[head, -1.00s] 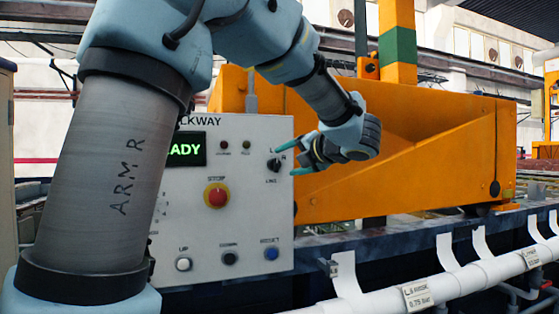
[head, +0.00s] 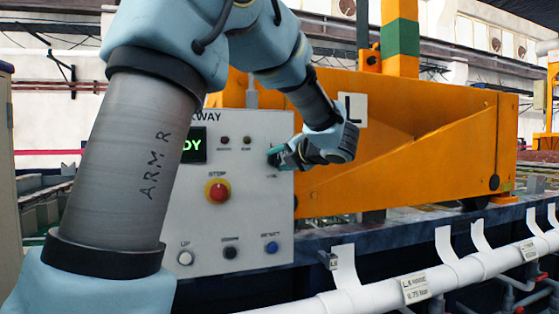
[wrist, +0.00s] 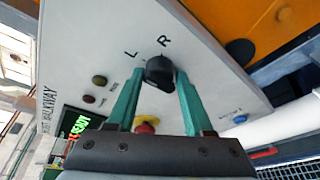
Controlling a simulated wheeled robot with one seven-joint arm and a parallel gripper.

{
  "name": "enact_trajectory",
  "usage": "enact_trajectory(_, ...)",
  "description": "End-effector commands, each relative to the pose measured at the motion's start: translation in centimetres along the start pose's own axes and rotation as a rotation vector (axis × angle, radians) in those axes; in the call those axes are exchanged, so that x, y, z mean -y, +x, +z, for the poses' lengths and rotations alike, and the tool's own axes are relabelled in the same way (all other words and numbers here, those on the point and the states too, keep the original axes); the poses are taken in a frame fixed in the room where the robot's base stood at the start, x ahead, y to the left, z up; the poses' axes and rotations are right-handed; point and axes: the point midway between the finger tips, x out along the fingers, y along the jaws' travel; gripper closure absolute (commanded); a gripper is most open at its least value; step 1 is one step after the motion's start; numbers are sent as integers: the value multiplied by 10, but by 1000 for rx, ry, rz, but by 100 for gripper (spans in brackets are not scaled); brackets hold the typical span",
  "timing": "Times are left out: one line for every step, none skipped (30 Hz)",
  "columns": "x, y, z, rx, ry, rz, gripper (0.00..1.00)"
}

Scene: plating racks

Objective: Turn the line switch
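The line switch (wrist: 159,72) is a black rotary knob on the grey control panel (head: 237,135), between the printed letters L and R. In the wrist view my gripper (wrist: 160,80) has its two green fingers spread, one on each side of the knob, at or very close to it. Narrow gaps seem to show; I cannot tell whether either finger touches. In the head view my gripper (head: 275,158) is at the panel's upper right and hides the knob.
A red stop button (head: 217,191) on a yellow base sits below and left of the switch. White, black and blue buttons line the panel's bottom. A green-lit display (head: 192,146) is at upper left. An orange machine (head: 420,150) stands behind; a white pipe (head: 440,285) runs in front.

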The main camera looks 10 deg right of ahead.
Motion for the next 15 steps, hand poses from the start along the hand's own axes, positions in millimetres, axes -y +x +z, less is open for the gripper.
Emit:
enact_trajectory(-1, 0, 0, 0, -1, 1, 63)
enact_trajectory(-1, 0, 0, 0, -1, 1, 67)
enact_trajectory(-1, 0, 0, 0, -1, 1, 71)
enact_trajectory(-1, 0, 0, 0, -1, 1, 74)
enact_trajectory(-1, 0, 0, 0, -1, 1, 78)
enact_trajectory(-1, 0, 0, 0, -1, 1, 82)
enact_trajectory(-1, 0, 0, 0, -1, 1, 86)
enact_trajectory(-1, 0, 0, 0, -1, 1, 89)
enact_trajectory(-1, 0, 0, 0, -1, 1, 94)
enact_trajectory(-1, 0, 0, 0, -1, 2, 97)
enact_trajectory(-1, 0, 0, 0, -1, 2, 100)
enact_trajectory(-1, 0, 0, 0, -1, 2, 100)
enact_trajectory(-1, 0, 0, 0, -1, 2, 100)
enact_trajectory(-1, 0, 0, 0, 0, 2, 100)
enact_trajectory(-1, 0, 0, 0, 1, 3, 100)
